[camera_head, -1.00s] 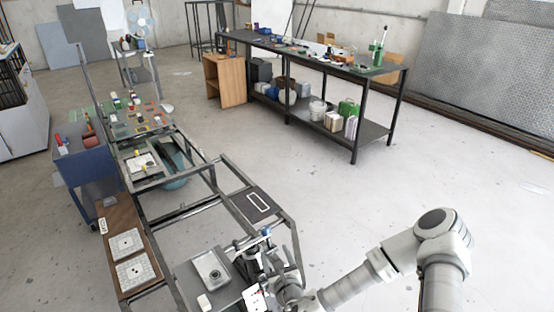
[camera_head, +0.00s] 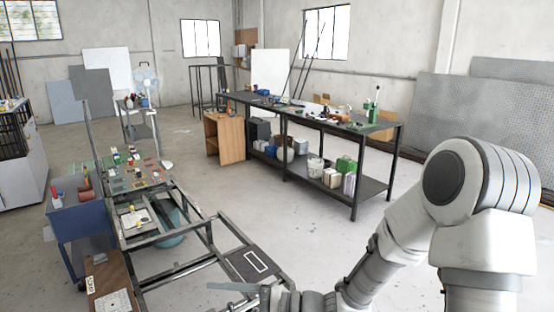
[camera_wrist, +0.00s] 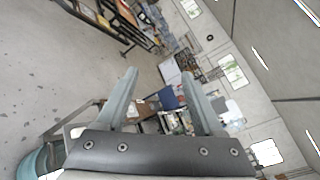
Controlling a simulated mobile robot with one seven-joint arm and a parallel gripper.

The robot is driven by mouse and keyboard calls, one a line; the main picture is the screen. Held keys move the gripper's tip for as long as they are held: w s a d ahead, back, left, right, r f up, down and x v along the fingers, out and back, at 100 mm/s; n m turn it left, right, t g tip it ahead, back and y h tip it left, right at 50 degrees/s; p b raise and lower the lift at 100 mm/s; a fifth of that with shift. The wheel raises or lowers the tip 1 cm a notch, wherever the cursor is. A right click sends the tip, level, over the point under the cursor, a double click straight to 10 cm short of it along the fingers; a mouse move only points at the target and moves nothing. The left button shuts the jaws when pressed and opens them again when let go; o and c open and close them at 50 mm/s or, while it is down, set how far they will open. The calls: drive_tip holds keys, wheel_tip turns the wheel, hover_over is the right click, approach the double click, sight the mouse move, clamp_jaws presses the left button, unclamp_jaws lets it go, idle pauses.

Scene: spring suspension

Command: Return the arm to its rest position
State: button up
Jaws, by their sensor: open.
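My gripper (camera_wrist: 159,73) shows in the wrist view with its two grey fingers spread wide and nothing between them. The wrist view is tilted and looks out across the room, with the floor at left and the wall and windows at right. In the head view my pale arm is folded at the right, its large elbow high in the picture. The forearm slopes down left to the bottom edge, where the gripper end shows only partly, in front of the metal frame (camera_head: 190,262).
A long dark workbench (camera_head: 300,115) with tools and boxes stands at the back right. A blue cart (camera_head: 75,215) and a wooden board (camera_head: 103,280) are at left. A wooden cabinet (camera_head: 230,140) stands behind. Open floor (camera_head: 270,205) lies between frame and workbench.

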drive_tip(key=s+d+n+g+h+b, duration=0.2)
drive_tip(key=s+d+n+g+h, duration=0.2)
drive_tip(key=s+d+n+h, duration=0.6)
drive_tip(key=s+d+r+t+h+b, duration=0.1)
drive_tip(key=d+r+t+h, duration=0.2)
drive_tip(key=d, duration=0.4)
drive_tip(key=s+d+r+t+h+b, duration=0.1)
drive_tip(key=s+d+r+t+h, duration=0.1)
drive_tip(key=d, duration=0.6)
drive_tip(key=shift+r+t+h, duration=0.85)
drive_tip(key=shift+t+h, duration=0.15)
drive_tip(key=shift+t, duration=0.1)
